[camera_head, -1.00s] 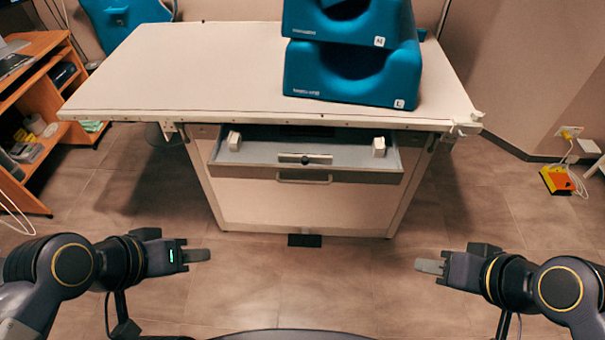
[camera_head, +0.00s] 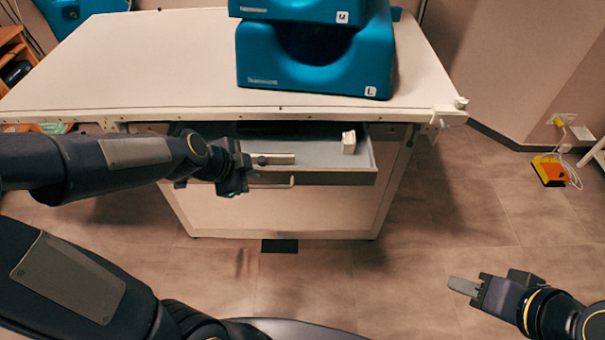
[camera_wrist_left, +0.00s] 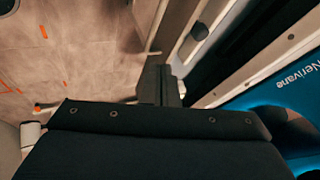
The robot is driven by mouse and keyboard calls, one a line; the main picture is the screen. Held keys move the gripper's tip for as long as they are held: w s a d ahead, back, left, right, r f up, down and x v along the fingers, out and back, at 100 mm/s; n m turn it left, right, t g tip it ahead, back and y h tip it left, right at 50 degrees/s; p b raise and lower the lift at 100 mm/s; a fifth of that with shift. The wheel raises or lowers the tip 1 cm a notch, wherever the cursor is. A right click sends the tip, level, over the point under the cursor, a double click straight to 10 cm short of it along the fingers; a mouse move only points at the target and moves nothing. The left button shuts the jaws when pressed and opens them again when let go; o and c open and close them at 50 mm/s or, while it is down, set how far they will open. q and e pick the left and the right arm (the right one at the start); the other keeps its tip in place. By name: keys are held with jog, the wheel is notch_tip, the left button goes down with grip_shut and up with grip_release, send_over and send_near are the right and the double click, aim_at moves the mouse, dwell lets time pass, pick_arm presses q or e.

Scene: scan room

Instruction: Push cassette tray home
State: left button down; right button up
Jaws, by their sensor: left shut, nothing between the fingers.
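The cassette tray (camera_head: 310,177) is a shallow grey drawer pulled out under the front edge of the white table. A small white block (camera_head: 349,142) stands inside at its right end; my left arm covers its left part. My left gripper (camera_head: 245,160) is shut and empty at the tray's front, beside the dark-knobbed latch plate (camera_head: 275,159). I cannot tell if it touches. In the left wrist view its closed fingers (camera_wrist_left: 160,85) point at the tray front. My right gripper (camera_head: 463,286) hangs over the floor at the lower right, far from the tray; its finger gap is not visible.
Blue foam supports (camera_head: 310,62) are stacked on the white table (camera_head: 150,60). An orange and yellow box (camera_head: 549,170) with cables lies on the floor at the right wall. A dark plate (camera_head: 280,246) lies at the cabinet's foot.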

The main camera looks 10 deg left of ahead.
aim_at(276, 150)
pick_arm(q)
jog(key=shift+m, duration=0.4)
jog(key=b+x, duration=0.4)
jog(key=x, duration=0.6)
jog(key=shift+w+d+f, duration=0.1)
jog(key=shift+w+f, duration=0.1)
jog(key=shift+w, duration=0.15)
jog(key=w, duration=0.3)
jog(key=w+a+b, duration=0.1)
jog(key=w, duration=0.2)
jog(key=w+a, duration=0.1)
jog(key=w, duration=0.2)
jog(key=shift+w+a+b, duration=0.1)
jog(key=shift+w+b, duration=0.1)
jog(key=shift+b, duration=0.15)
